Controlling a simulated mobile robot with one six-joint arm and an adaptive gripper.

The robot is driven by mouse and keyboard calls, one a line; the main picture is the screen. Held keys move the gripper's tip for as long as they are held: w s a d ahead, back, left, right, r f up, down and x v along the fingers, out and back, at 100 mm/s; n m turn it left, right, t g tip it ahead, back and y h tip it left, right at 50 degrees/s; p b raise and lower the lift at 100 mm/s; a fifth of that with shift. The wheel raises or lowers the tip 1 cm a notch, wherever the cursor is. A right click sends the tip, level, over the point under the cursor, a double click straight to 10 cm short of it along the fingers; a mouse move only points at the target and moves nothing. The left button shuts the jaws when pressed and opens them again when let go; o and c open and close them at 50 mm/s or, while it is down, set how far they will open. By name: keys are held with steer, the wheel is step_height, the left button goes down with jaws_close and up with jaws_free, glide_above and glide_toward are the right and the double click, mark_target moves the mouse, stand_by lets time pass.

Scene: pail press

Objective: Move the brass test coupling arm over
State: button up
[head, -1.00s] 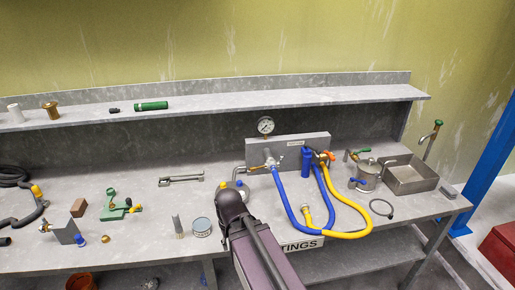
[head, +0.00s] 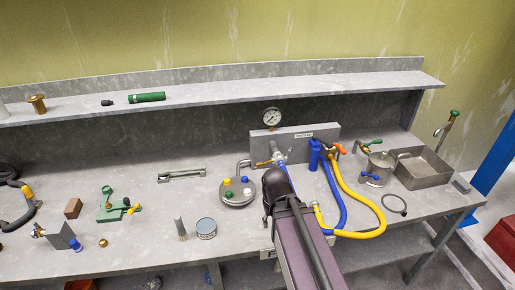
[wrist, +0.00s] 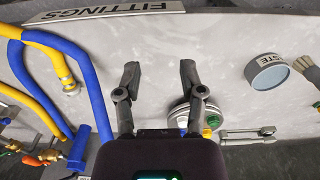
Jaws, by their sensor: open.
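A small brass lever-like piece (head: 263,163) shows on the front of the grey gauge block (head: 300,142), left of the blue hose's upper end. I cannot tell for sure that it is the test coupling arm. A yellow hose (head: 365,233) ends low on the bench in a brass-coloured fitting, which also shows in the wrist view (wrist: 70,87). My gripper (wrist: 159,66) is open and empty above bare bench, right of that fitting in the wrist view. In the head view my dark wrist and arm hide the gripper's fingers.
A round grey plate with coloured knobs (head: 238,190) stands left of my arm. A round tin (head: 206,228) and brush (head: 180,230) lie farther left. A shelf (head: 220,92) runs above the bench.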

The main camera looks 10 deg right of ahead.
steer(key=shift+d, duration=0.1)
steer(key=m+p, duration=0.8)
steer(key=m, duration=0.6)
glide_toward(265, 163)
steer(key=a, duration=0.1)
steer(key=s+a+f, duration=0.1)
steer(key=a, duration=0.1)
steer(key=shift+s+f, duration=0.2)
steer(key=shift+f, duration=0.05)
steer(key=shift+w+r+m+p, duration=0.1)
steer(key=shift+w+m+p, duration=0.2)
steer(key=shift+w+m, duration=0.25)
step_height(265, 163, down, 8)
steer(key=b, duration=0.8)
steer(key=shift+a, duration=0.1)
steer(key=c, duration=0.6)
